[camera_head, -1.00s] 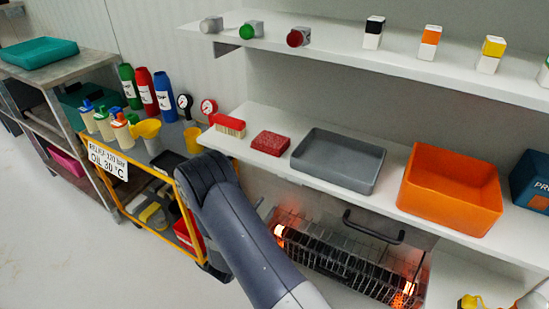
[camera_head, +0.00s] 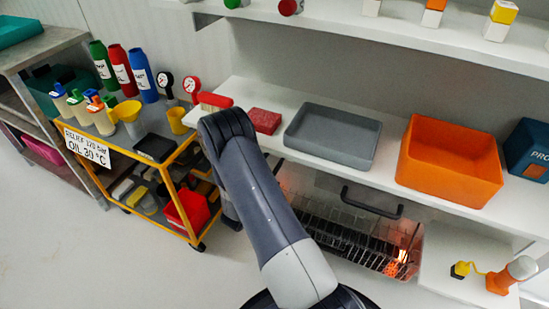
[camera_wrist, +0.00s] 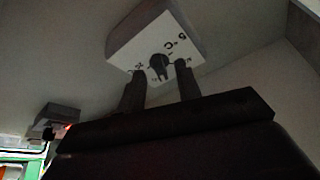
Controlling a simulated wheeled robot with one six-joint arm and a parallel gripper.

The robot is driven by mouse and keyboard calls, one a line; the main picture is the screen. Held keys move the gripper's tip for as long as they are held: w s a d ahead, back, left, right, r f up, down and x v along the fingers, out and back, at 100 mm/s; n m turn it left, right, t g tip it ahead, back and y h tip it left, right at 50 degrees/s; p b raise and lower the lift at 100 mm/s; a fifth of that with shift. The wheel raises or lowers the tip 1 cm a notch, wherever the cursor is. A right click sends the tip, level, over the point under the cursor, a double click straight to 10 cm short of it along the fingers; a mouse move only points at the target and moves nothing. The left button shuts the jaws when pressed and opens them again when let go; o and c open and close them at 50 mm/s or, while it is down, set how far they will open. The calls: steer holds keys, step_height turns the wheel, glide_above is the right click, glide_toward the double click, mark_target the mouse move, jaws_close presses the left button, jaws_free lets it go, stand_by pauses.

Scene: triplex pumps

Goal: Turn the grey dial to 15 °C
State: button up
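The grey dial (camera_wrist: 159,65) is a dark round knob on the white face of a box (camera_wrist: 125,45) in the wrist view. Printed numbers and "°C" surround it, tilted in the picture. A light pointer mark seems to show at the knob's lower edge, but its exact reading is too small and dark to tell. My gripper (camera_wrist: 160,72) is open, with one finger on each side of the knob's lower part. The fingertips are close to the dial face; I cannot tell whether they touch. The head view shows my arm, but neither my gripper nor the dial.
A second grey box (camera_wrist: 60,116) is at the wrist view's left. In the head view, a shelf holds a grey tray (camera_head: 290,140) and an orange bin (camera_head: 405,170). Below is a rack with an orange glow (camera_head: 400,262). A yellow cart (camera_head: 182,152) with bottles stands left.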

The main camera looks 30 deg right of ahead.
steer(key=shift+w+d+r, duration=0.15)
steer(key=shift+d, duration=0.15)
steer(key=shift+c, duration=0.3)
jaws_close()
